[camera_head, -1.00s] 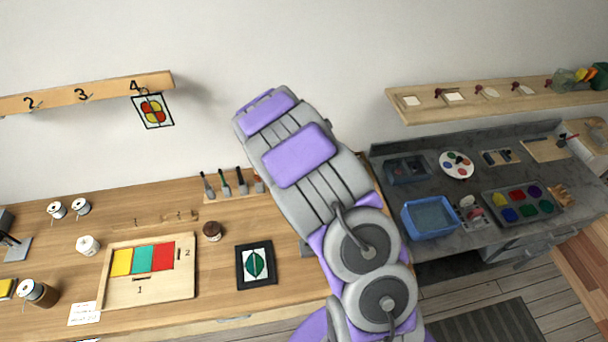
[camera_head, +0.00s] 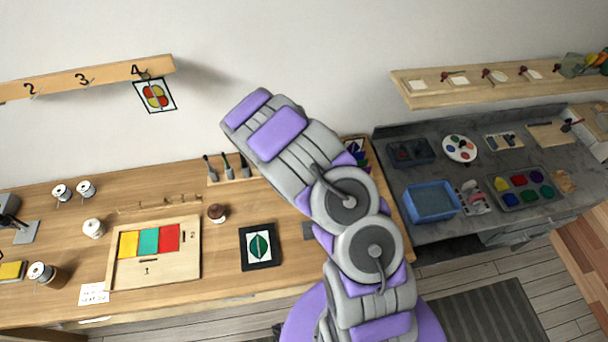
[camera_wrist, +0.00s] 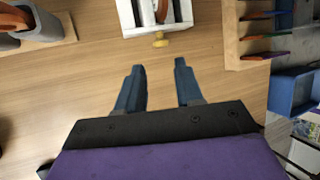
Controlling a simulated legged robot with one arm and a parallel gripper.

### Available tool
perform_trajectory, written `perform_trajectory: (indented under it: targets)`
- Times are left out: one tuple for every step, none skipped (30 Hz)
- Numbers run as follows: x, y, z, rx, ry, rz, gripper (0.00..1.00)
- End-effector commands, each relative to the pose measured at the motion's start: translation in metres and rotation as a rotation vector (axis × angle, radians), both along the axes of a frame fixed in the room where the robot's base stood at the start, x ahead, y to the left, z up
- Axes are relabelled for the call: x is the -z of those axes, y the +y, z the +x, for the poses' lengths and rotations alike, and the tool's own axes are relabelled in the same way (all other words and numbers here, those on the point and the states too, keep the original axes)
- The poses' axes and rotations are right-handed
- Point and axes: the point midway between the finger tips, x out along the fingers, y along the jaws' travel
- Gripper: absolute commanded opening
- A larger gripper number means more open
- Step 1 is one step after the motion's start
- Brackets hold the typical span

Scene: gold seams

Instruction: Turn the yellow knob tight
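In the head view my arm covers this area, and neither the knob nor my fingers can be seen.
A wooden rack with coloured panels (camera_wrist: 252,40) stands right of the device, and a blue bin (camera_wrist: 292,92) beyond it. A tool holder (camera_wrist: 40,38) is at the left. The wooden table (camera_wrist: 85,85) around my fingers is clear.

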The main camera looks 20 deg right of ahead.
Motion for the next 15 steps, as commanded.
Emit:
perform_trajectory:
  targets:
    - [0.010,-0.005,0.002,0.003,0.002,0.000,0.36]
    - [0.015,-0.007,0.003,0.003,0.003,0.000,0.36]
    - [0.021,-0.009,0.006,0.002,0.004,0.000,0.36]
    - [0.026,-0.011,0.007,0.002,0.002,0.001,0.36]
    - [0.029,-0.013,0.010,0.002,0.001,0.001,0.36]
    - [0.034,-0.015,0.012,0.001,0.001,0.000,0.36]
    - [0.038,-0.017,0.013,0.002,0.000,0.001,0.36]
    - [0.042,-0.019,0.014,0.002,0.000,0.001,0.36]
    - [0.047,-0.021,0.016,0.002,0.001,0.001,0.36]
    - [0.051,-0.022,0.016,0.002,0.002,0.002,0.36]
    - [0.054,-0.024,0.017,0.002,0.003,0.002,0.36]
    - [0.058,-0.025,0.019,0.001,0.002,0.003,0.36]
    - [0.060,-0.026,0.020,0.001,0.001,0.003,0.36]
    - [0.061,-0.027,0.022,0.000,0.000,0.002,0.36]
    - [0.064,-0.028,0.023,0.000,0.000,0.002,0.36]
